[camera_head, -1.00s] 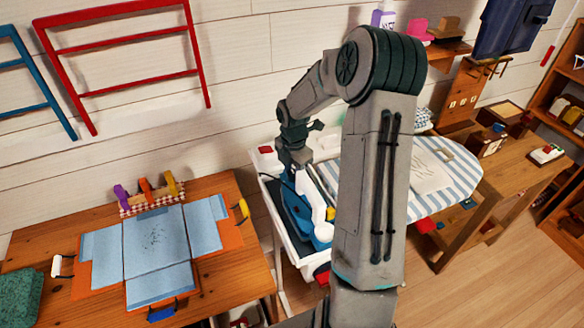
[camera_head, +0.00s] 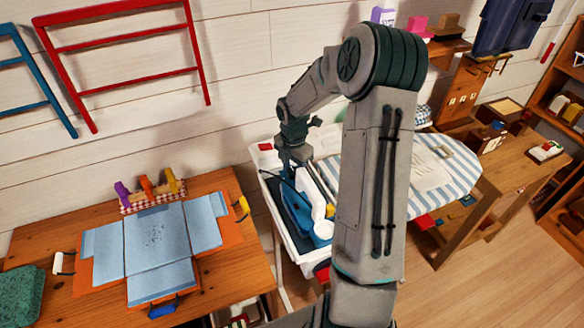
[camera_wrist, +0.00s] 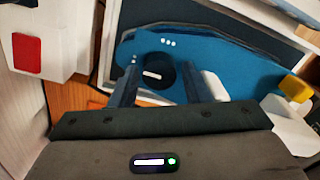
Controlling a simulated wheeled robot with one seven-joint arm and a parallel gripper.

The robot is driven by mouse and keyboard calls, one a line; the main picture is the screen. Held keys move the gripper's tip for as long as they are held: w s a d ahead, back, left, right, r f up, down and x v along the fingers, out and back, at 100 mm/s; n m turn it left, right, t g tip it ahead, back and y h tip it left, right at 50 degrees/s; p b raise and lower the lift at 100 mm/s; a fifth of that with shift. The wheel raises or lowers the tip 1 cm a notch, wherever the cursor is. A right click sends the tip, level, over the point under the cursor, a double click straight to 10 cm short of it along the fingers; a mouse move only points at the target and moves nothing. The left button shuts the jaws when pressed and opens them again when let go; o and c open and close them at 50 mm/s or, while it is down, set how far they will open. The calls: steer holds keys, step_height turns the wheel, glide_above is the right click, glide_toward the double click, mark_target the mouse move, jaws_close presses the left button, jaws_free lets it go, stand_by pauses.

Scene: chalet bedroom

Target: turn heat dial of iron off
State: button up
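The iron (camera_head: 299,211) is blue with a white handle and lies on a dark rest at the left end of the ironing board (camera_head: 452,163). It also shows in the wrist view (camera_wrist: 225,58). Its heat dial (camera_wrist: 156,75) is a dark round knob with a pale mark on the blue body. My gripper (camera_wrist: 162,68) is open, with one finger on each side of the dial in the wrist view. I cannot tell whether the fingers touch it. In the head view my gripper (camera_head: 290,172) is over the back of the iron, and the dial is hidden.
A white block with a red button (camera_wrist: 27,53) is left of the iron in the wrist view. A yellow part (camera_wrist: 294,88) is at the right. The white wall is close behind.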

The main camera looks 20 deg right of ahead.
mark_target(293, 171)
step_height(293, 171, up, 14)
steer(key=b, duration=0.1)
stand_by(0.4)
steer(key=shift+f, duration=0.1)
steer(key=s+a+r+m+t, duration=0.1)
steer(key=s+a+m, duration=0.4)
steer(key=s+m, duration=0.6)
steer(key=s+a+r+m+t, duration=0.2)
steer(key=s+a+r+m, duration=0.2)
steer(key=s+m, duration=0.7)
steer(key=s+a, duration=0.2)
steer(key=shift+s+r+m+t, duration=0.2)
steer(key=shift+s+m+t, duration=0.1)
steer(key=shift+s, duration=0.1)
